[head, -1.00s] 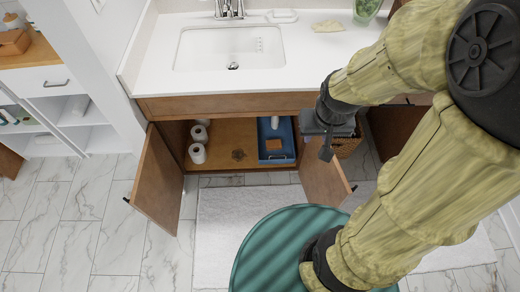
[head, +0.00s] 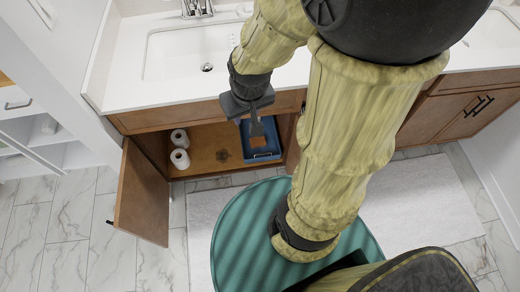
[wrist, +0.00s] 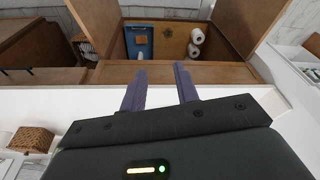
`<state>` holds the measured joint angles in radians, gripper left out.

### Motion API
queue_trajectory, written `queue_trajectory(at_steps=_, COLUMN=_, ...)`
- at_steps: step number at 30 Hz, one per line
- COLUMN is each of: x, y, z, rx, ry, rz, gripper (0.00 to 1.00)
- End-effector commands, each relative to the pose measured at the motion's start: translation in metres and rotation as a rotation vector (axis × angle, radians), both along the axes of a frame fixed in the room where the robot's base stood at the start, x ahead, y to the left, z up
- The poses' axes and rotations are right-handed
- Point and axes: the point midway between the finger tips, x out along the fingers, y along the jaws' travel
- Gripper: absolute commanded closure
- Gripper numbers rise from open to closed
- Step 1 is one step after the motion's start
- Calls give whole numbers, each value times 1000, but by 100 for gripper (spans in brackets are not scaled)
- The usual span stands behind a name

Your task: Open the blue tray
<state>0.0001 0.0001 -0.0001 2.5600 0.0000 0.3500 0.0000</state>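The blue tray (head: 272,137) sits inside the open sink cabinet, on its floor, right of the middle in the head view. My gripper (head: 257,132) hangs in front of the cabinet, covering part of the tray in the head view. In the wrist view its two fingers (wrist: 158,82) are spread with nothing between them, apart from the tray.
Two white paper rolls (head: 180,148) stand in the cabinet, left of the tray. The left cabinet door (head: 142,195) stands open; the right door is mostly hidden behind my arm. The white countertop (head: 150,92) overhangs the cabinet. A wicker basket (wrist: 84,46) stands beside the cabinet in the wrist view.

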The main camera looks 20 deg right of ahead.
Motion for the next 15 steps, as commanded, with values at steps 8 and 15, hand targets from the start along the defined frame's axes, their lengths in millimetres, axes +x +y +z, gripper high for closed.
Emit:
queue_trajectory(at_steps=8, x=4, y=1, z=-8, rx=7, ry=-6, rz=-18, gripper=69)
queue_trajectory(at_steps=15, x=49, y=10, z=-77, rx=83, ry=-65, rz=-228, gripper=69)
